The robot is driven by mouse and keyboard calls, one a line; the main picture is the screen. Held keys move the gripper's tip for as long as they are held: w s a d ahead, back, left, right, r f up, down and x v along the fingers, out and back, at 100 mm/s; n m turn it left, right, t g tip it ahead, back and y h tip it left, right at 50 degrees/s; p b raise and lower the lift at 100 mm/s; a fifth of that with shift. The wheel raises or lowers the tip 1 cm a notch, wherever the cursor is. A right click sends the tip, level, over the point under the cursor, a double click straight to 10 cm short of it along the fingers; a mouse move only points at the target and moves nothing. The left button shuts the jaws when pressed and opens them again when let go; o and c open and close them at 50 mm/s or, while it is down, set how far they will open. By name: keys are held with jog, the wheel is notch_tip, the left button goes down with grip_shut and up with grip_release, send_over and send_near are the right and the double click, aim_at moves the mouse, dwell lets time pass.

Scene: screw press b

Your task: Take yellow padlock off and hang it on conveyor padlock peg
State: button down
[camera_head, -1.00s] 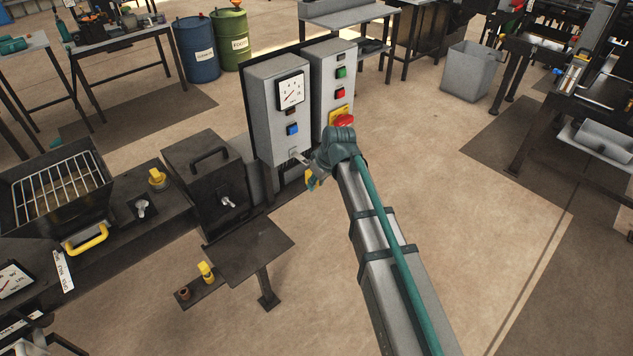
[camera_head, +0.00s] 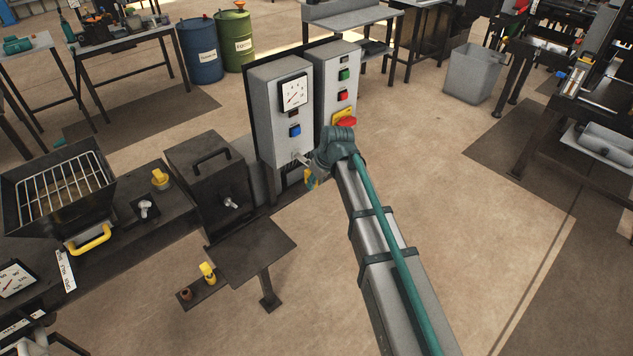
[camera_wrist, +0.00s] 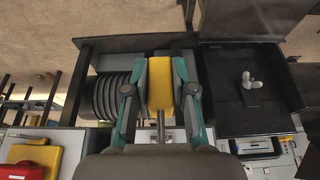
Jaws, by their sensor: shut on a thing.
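My gripper (camera_wrist: 160,70) is shut on a yellow padlock (camera_wrist: 159,92), with a teal finger on each side of it in the wrist view. The padlock's grey shackle points down towards the bottom of that picture. In the head view my gripper (camera_head: 311,184) is at the lower front of the grey gauge cabinet (camera_head: 276,130), and only a little yellow shows. My wrist covers most of the padlock there. I cannot tell whether its shackle still touches the cabinet's small metal latch (camera_head: 302,158). I cannot make out the conveyor padlock peg for certain.
A second grey cabinet (camera_head: 333,75) with a red-and-yellow switch (camera_head: 344,117) stands just above my wrist. A black box (camera_head: 208,172) is to the left. A small plate (camera_head: 215,293) carries another yellow piece (camera_head: 207,270).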

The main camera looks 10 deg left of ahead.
jog(key=shift+f, duration=0.15)
jog(key=shift+f+b, duration=0.35)
jog(key=shift+f, duration=0.2)
dwell(0.6)
jog(key=c, duration=0.9)
grip_release()
jog(key=shift+o, duration=0.2)
jog(key=v, duration=1.2)
